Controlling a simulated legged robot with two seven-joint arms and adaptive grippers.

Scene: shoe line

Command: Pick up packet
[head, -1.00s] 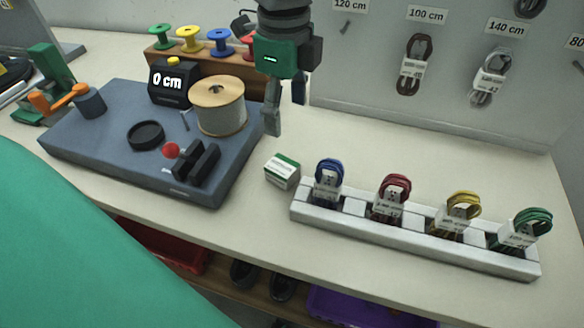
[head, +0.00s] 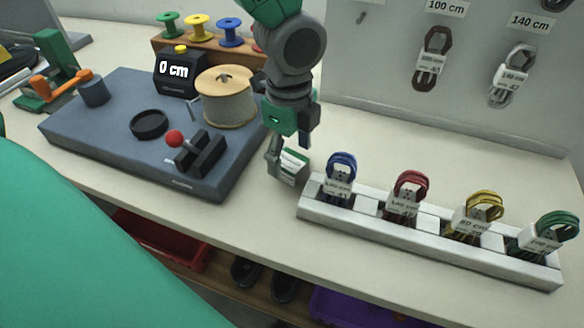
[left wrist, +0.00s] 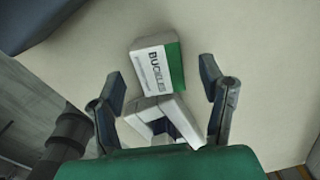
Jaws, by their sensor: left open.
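The packet (head: 292,168) is a small white and green box on the table, just left of the grey rack. In the left wrist view the packet (left wrist: 157,67) shows the printed word "BUCKLES" and lies ahead of the fingertips, roughly between their lines. My left gripper (head: 288,160) is open and points down at the packet, with a finger at its left side in the head view. In the left wrist view the left gripper (left wrist: 163,88) has its two dark fingers spread. I cannot tell whether a finger touches the packet. My right gripper is not in view.
The grey rack (head: 372,234) holds blue, red, yellow and green laced bundles to the right. A blue-grey board (head: 100,135) with a thread spool (head: 226,100) and a small lever stands on the left. Bare table lies in front and behind.

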